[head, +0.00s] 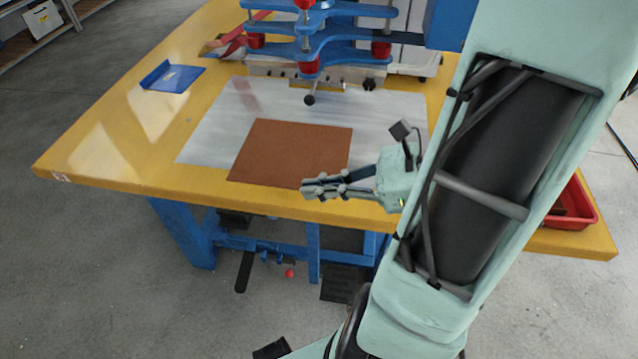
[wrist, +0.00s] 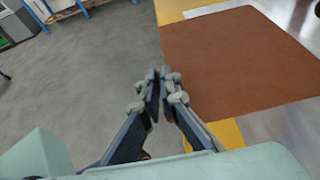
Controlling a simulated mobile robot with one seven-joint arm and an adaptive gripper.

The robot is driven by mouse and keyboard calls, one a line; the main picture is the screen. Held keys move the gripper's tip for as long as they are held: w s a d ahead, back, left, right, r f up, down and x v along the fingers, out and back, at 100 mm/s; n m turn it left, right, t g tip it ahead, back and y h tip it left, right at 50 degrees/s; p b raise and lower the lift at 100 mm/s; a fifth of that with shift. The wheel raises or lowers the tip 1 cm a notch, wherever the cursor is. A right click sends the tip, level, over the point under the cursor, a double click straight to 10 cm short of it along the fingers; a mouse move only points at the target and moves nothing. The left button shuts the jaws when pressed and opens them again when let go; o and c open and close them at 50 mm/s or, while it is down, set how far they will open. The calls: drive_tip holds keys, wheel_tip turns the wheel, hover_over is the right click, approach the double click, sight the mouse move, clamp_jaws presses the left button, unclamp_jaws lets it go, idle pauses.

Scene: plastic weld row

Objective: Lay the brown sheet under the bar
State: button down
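The brown sheet (head: 290,152) lies flat on the yellow table, mostly on a shiny metal plate (head: 210,132), with its near edge towards the table's front edge. In the wrist view the brown sheet (wrist: 235,60) is to the right of my fingers. The bar (head: 320,70) of the blue press runs across behind the plate, beyond the sheet. My gripper (head: 304,188) is near the sheet's front right corner, at the table's front edge. In the wrist view my gripper (wrist: 160,78) has its fingertips together with nothing visible between them.
The blue press (head: 310,50) with red knobs stands at the back of the yellow table (head: 110,150). A blue tray (head: 173,76) lies at the left back, and a red bin (head: 575,205) is at the right.

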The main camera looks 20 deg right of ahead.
sight(346, 137)
drive_tip(key=shift+s+d+f, duration=0.1)
drive_tip(key=shift+s+d, duration=0.05)
drive_tip(key=shift+d, duration=0.05)
drive_tip(key=shift+d+f, duration=0.1)
drive_tip(key=w+f+b, duration=0.1)
drive_tip(key=w+d+f+b, duration=0.2)
drive_tip(key=w, duration=0.1)
drive_tip(key=shift+d+b, duration=0.25)
drive_tip(key=shift+b, duration=0.15)
drive_tip(key=w+d, duration=0.2)
drive_tip(key=w, duration=0.1)
drive_tip(key=w+d+b, duration=0.1)
drive_tip(key=w+d, duration=0.1)
drive_tip(key=w, duration=0.1)
drive_tip(key=w+d+b, duration=0.1)
drive_tip(key=w+d, duration=0.1)
drive_tip(key=w, duration=0.1)
drive_tip(key=shift+w+d+f, duration=0.1)
drive_tip(key=shift+w+d, duration=0.2)
drive_tip(key=shift+w, duration=0.05)
drive_tip(key=shift+w+d+f+b, duration=0.15)
drive_tip(key=shift+w+b, duration=0.1)
drive_tip(key=shift+b, duration=0.05)
drive_tip(key=shift+f+b, duration=0.35)
drive_tip(key=shift+f, duration=0.55)
drive_tip(key=shift+p, duration=0.65)
drive_tip(key=shift+f, duration=0.1)
idle(0.7)
